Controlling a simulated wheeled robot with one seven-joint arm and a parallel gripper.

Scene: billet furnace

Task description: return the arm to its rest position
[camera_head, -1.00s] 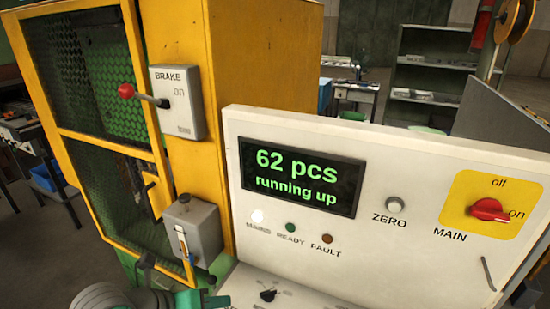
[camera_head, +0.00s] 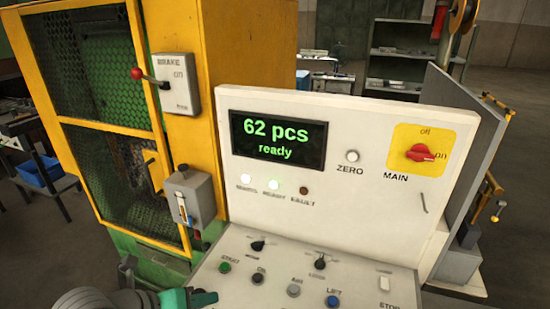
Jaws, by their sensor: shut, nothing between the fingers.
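My arm shows at the bottom left edge of the head view, as a grey rounded link and a teal end. My gripper (camera_head: 204,298) is at this teal end, low in front of the control desk's left corner. It is shut and holds nothing. Its lower part is cut off by the frame edge, and most of the arm is out of view.
The control panel (camera_head: 345,235) reads "62 pcs ready" on its display (camera_head: 278,140), above a sloping desk (camera_head: 245,262) with knobs and buttons. Open floor (camera_head: 515,200) lies right.

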